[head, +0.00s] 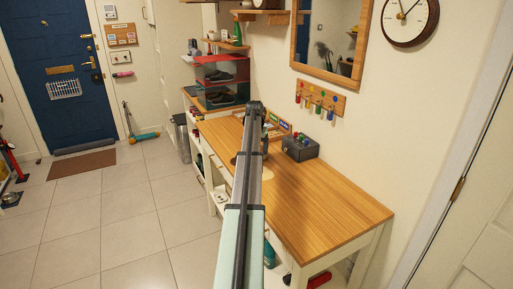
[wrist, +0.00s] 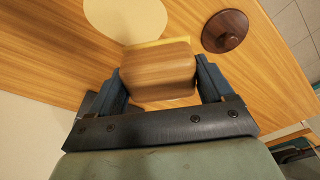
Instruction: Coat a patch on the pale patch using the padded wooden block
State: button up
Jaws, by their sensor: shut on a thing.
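My gripper (wrist: 157,67) has its two blue fingers shut on the sides of the padded wooden block (wrist: 160,74). A thin yellow pad edge shows along the block's far side in the wrist view. The pale patch (wrist: 126,16) is a cream round area on the wooden bench top, just beyond the block and cut by the top of the picture. Whether the pad touches the bench is unclear. In the head view my arm hides the gripper and block.
A dark brown round wooden piece with a knob (wrist: 225,31) lies right of the patch. In the head view, a dark grey box with coloured knobs (head: 300,147) stands at the bench's wall side. The near part of the bench (head: 325,205) is clear.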

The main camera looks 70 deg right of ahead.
jog(key=shift+f, duration=2.65)
jog(key=shift+s+a+f, duration=0.25)
jog(key=shift+f, duration=0.2)
jog(key=shift+s+a+f, duration=0.2)
jog(key=shift+a+f, duration=0.05)
jog(key=shift+f, duration=0.15)
jog(key=shift+s+a, duration=3.35)
jog(key=shift+a, duration=0.05)
jog(key=w+d, duration=0.7)
jog(key=d, duration=0.1)
jog(key=shift+w, duration=0.4)
jog(key=shift+s, duration=0.35)
jog(key=shift+s+a, duration=3.75)
jog(key=shift+a, duration=0.1)
jog(key=w+d, duration=0.7)
jog(key=d, duration=0.1)
jog(key=shift+w, duration=0.4)
jog(key=shift+a+r, duration=0.1)
jog(key=shift+r, duration=3.95)
